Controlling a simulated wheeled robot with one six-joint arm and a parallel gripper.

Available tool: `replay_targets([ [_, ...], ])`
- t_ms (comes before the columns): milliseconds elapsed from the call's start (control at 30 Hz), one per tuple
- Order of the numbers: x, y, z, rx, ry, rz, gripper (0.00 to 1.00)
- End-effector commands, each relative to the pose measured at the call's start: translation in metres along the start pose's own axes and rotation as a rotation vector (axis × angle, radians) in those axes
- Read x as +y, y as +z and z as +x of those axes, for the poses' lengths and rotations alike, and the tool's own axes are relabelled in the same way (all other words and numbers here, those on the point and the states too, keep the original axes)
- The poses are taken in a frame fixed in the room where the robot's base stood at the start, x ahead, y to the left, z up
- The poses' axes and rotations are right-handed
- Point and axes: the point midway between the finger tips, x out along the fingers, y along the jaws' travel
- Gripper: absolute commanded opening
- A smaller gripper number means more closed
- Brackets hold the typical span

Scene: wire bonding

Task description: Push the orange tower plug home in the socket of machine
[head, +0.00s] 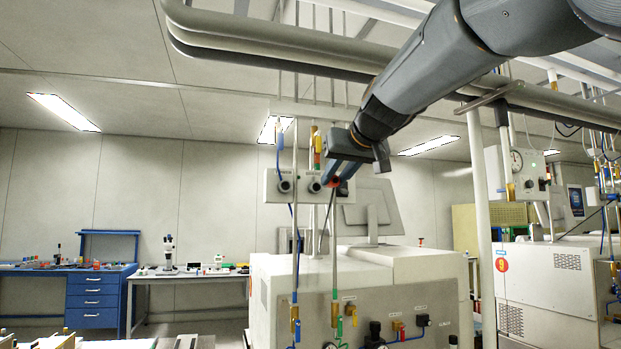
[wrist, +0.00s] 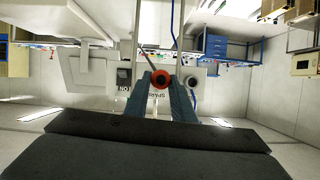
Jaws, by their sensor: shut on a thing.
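My gripper (head: 343,172) is in front of a light grey socket box above a white machine (head: 400,270). Its two blue fingers are shut on the orange plug (head: 335,182). In the wrist view the plug (wrist: 160,87) shows as an orange-red ring with a dark centre between the fingertips (wrist: 160,92). The socket box (head: 270,205) carries dark round fittings, one at the left (head: 285,186) and one beside the plug (head: 314,186). The socket behind the plug is hidden, and I cannot tell how deep the plug sits.
Thin vertical pipes and a blue cable (head: 279,150) run close to the socket box. A grey monitor (head: 368,210) stands just to the right. Thick overhead pipes (head: 270,37) pass behind my arm. A blue workbench (head: 95,290) stands far left.

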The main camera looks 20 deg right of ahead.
Motion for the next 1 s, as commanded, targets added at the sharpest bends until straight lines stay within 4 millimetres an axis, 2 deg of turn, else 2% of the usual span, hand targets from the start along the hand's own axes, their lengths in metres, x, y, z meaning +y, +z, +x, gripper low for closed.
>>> replay_targets([
  [267, 0.000, 0.000, 0.002, 0.000, -0.001, 0.003, 0.00],
  [733, -0.001, -0.016, 0.038, -0.001, -0.002, 0.003, 0.00],
  [1000, 0.000, -0.022, 0.051, 0.001, -0.001, 0.003, 0.00],
])
